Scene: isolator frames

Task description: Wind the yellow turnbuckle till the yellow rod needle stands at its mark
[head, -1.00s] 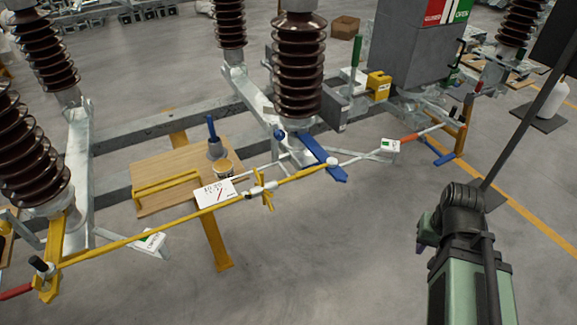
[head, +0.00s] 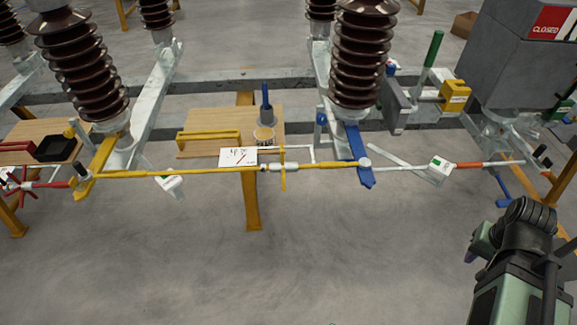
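The yellow rod (head: 180,172) runs level across the middle of the head view, from a yellow crank arm at left to a blue lever at right. The yellow turnbuckle (head: 282,168), with upright yellow spokes, sits on this rod beside a pale sleeve. A white gauge card (head: 238,157) stands just left of it, with dark marks and a slanted red stroke; they are too small to tell the needle from its mark. My green and black arm shows at lower right, apart from the turnbuckle. I cannot make out gripper fingers anywhere.
A wooden board (head: 200,148) with a yellow handle and a blue-handled tool lies behind the rod. The blue lever (head: 358,155) and brown insulators (head: 360,60) stand close by. A red spoked turnbuckle (head: 20,183) is at far left. The floor (head: 330,260) in front is clear.

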